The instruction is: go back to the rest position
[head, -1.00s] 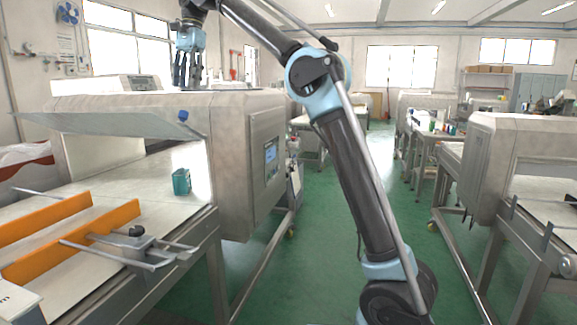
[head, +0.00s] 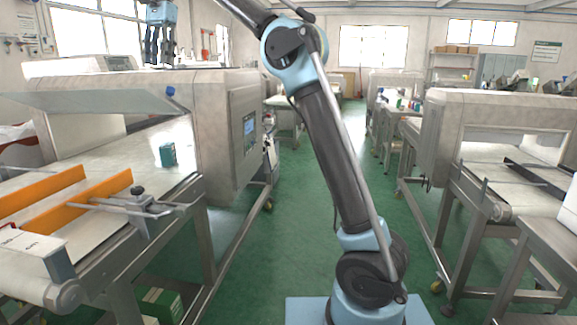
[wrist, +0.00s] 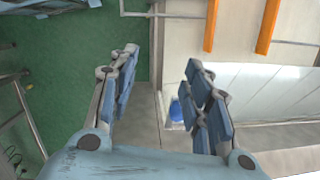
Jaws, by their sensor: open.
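My gripper (head: 158,48) is up at the left in the head view, in front of or over the top of the left metal detector (head: 215,125); the exact depth is hard to tell. It points down with its fingers apart and holds nothing. In the wrist view my gripper (wrist: 160,92) is open and empty, with the green floor, the conveyor and the detector's edge below it. My arm rises from its base at the lower middle of the head view and bends over to the left.
A small teal box (head: 168,154) stands on the left conveyor by the tunnel mouth, near orange guide rails (head: 95,200). A second metal detector (head: 440,130) stands at the right. A green box (head: 160,305) is below the left conveyor. The green aisle (head: 300,170) between the lines is clear.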

